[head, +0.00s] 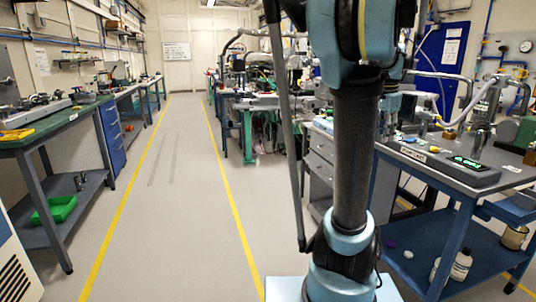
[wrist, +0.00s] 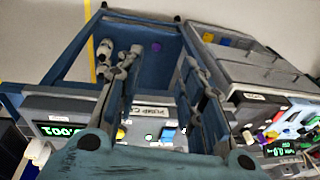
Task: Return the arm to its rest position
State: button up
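My arm stands upright at the right of centre in the head view, its upper part running out of the top of the frame. My gripper (wrist: 162,60) shows in the wrist view with its two fingers apart and nothing between them. It hangs over the blue-framed workbench, whose lower shelf (wrist: 158,68) shows beyond the fingertips.
A blue-framed bench (head: 462,170) with a digital readout device (head: 450,165) stands close on the right. A grey drawer cabinet (head: 318,160) is behind my arm. A green-topped bench (head: 60,128) is at the left. The aisle floor (head: 180,200) between yellow lines is clear.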

jog(key=s+a+f+n+y, duration=0.1)
jog(key=s+a+f+n, duration=1.4)
jog(key=s+a+f, duration=0.5)
notch_tip(320, 180, down, 3)
jog(key=a, duration=0.2)
jog(key=shift+a, duration=0.3)
jog(key=shift+f, duration=0.1)
jog(key=shift+w+f, duration=0.2)
jog(key=shift+w, duration=0.2)
jog(key=shift+c, duration=0.2)
jog(key=shift+w, duration=0.1)
